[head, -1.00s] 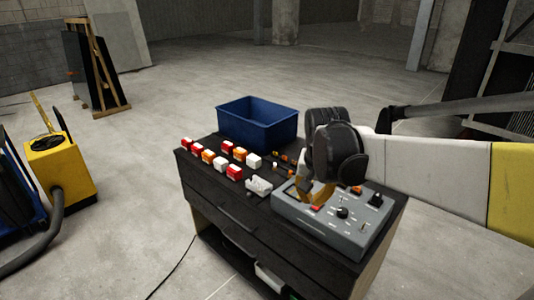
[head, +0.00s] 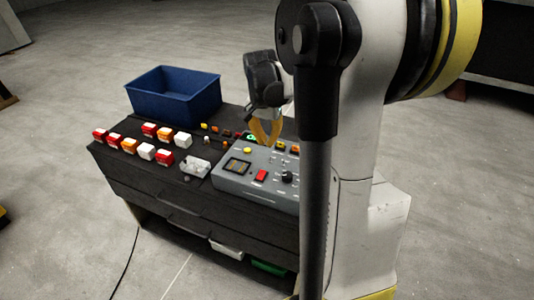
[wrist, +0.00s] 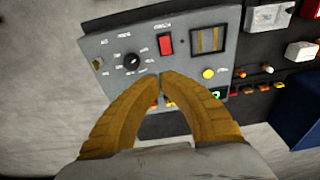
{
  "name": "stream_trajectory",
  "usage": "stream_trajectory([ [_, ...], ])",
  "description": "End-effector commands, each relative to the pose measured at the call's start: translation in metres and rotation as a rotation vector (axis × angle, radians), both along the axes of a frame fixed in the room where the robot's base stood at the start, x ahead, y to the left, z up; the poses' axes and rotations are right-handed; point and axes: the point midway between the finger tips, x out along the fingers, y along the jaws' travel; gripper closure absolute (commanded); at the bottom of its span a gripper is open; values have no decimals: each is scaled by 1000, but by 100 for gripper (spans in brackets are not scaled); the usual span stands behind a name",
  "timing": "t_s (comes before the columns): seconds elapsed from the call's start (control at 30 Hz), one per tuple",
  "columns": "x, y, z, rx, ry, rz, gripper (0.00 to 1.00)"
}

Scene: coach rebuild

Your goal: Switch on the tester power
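The tester is a grey box (head: 232,185) on the right part of the black cabinet top. The wrist view shows its panel (wrist: 118,72) from above. Its red rocker switch (head: 261,175) also shows in the wrist view (wrist: 165,44); I cannot tell its position. Beside it are a black knob (wrist: 131,60), a meter window (wrist: 207,39) and a yellow button (wrist: 208,73). My gripper (head: 266,142) is over the tester's back edge, apart from the red switch. In the wrist view its yellow fingertips (wrist: 160,75) meet with nothing between them.
Several red, orange and white blocks (head: 148,130) stand on the cabinet's left side. A blue bin (head: 173,95) sits behind them. A clear-topped white piece (head: 195,166) lies left of the tester. My arm hides the tester's right end in the head view.

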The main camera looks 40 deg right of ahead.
Motion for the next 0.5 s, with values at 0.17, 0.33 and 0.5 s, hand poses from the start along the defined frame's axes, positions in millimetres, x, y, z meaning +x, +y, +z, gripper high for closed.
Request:
stream_trajectory([
  [0.17, 2, -4, -35, 0, 0, 0, 100],
  [0.33, 4, -9, -73, 0, 0, 0, 100],
  [0.5, 5, -13, -104, 0, 0, 1, 100],
])
